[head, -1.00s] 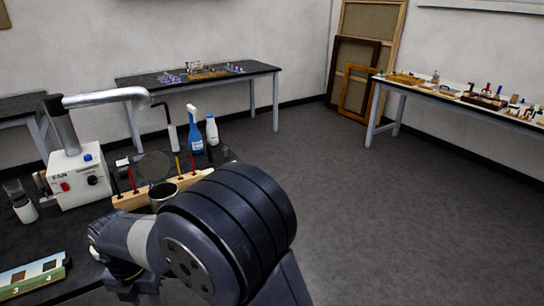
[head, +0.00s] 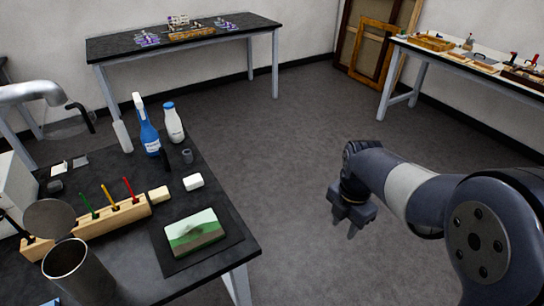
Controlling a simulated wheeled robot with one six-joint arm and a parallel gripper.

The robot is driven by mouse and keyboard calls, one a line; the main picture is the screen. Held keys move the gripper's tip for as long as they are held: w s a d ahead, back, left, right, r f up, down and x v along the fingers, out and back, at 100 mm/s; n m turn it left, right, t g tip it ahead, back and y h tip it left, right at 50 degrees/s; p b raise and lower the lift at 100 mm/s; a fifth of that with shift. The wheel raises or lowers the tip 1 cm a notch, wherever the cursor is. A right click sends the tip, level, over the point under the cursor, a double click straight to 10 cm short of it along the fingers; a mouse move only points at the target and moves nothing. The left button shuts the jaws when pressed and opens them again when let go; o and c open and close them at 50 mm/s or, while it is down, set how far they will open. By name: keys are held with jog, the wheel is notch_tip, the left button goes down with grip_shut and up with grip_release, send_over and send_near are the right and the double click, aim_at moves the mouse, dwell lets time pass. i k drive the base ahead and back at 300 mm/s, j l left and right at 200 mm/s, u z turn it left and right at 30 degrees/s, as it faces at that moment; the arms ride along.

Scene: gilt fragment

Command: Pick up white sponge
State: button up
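A small white block (head: 193,182), which looks like the white sponge, lies on the dark workbench (head: 215,273) near its right edge. A cream-coloured block (head: 158,194) lies just left of it, at the end of a wooden holder. My gripper (head: 344,229) is off to the right of the bench, over the open floor, pointing down. Its two fingers stand apart with nothing between them. It is well clear of the white block.
A landscape picture (head: 194,232) on a dark mat lies in front of the blocks. A wooden brush holder (head: 88,226), metal can (head: 76,270), blue spray bottle (head: 147,128) and white bottle (head: 173,122) stand nearby. The floor (head: 290,150) right of the bench is clear.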

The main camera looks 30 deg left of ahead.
aim_at(196, 181)
jog(key=i+l, duration=0.1)
jog(key=i, duration=0.45)
jog(key=i+l, duration=0.15)
jog(key=i, duration=0.4)
jog(key=i+j+u, duration=0.1)
jog(key=u, duration=0.35)
jog(key=i+u, duration=0.4)
jog(key=i+l+u, duration=0.1)
jog(key=u, duration=0.35)
jog(key=i+l+u, duration=0.15)
jog(key=u, duration=0.25)
jog(key=i+j+u, duration=0.2)
jog(key=i+u, duration=0.2)
jog(key=i+j+u, duration=0.1)
jog(key=i+u, duration=0.7)
jog(key=k, duration=0.1)
